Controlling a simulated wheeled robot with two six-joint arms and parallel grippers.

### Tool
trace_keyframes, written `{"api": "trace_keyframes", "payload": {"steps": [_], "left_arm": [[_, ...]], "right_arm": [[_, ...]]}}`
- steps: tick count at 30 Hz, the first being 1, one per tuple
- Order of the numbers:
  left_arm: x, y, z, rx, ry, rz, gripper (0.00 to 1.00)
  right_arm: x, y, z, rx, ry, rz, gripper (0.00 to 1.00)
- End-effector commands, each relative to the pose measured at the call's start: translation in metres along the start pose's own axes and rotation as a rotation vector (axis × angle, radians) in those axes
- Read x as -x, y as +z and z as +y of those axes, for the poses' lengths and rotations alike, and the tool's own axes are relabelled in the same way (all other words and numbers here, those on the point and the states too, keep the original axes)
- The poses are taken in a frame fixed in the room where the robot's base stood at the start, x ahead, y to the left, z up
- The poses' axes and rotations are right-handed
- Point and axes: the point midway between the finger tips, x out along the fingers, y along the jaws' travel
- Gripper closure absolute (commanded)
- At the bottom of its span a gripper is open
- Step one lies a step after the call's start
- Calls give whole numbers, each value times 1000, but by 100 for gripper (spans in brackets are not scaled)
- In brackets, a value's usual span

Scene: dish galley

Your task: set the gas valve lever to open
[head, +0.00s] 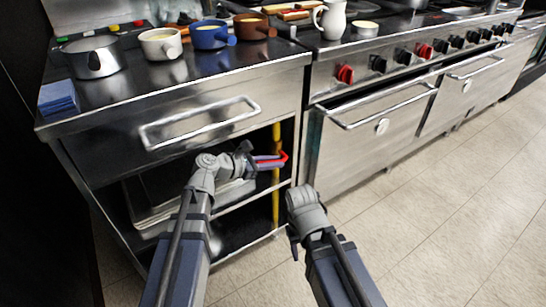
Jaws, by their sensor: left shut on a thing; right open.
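The gas valve lever (284,157) is red and sits on a vertical yellow pipe (276,204) in the open bay of the left steel counter. My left gripper (268,162) reaches into the bay from the left and is shut on the lever. The lever appears to lie roughly crosswise to the pipe, but the jaws cover much of it. The valve body is hidden. My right gripper (294,243) is open and empty, low in front of the counter's right end; its fingers are largely hidden behind its wrist.
The bay has shelves with metal trays (150,215) to the left of the pipe. A drawer with a bar handle (200,125) is above. Pots and mugs (160,43) stand on the counter. A stove with red and black knobs (345,74) is at right. The tiled floor (440,200) is clear.

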Motion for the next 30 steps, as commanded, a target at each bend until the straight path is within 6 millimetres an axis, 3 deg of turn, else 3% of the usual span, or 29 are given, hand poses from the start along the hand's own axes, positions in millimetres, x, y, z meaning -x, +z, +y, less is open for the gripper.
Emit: {"api": "trace_keyframes", "payload": {"steps": [9, 10, 18, 26, 30], "left_arm": [[0, 0, 0, 1, -1, 2, 100], [0, 0, 0, 1, -1, 2, 80], [0, 0, 0, 1, 0, 2, 53], [3, 1, 0, 1, 1, 2, 53], [21, 2, 0, 3, 2, 2, 53]], "right_arm": [[0, 0, 0, 0, 0, 0, 50], [0, 0, 0, 0, 0, 0, 50], [0, 0, 0, 0, 0, 0, 50], [2, 0, 0, 0, 0, 0, 50], [10, 0, 1, 2, 0, 0, 50]]}}
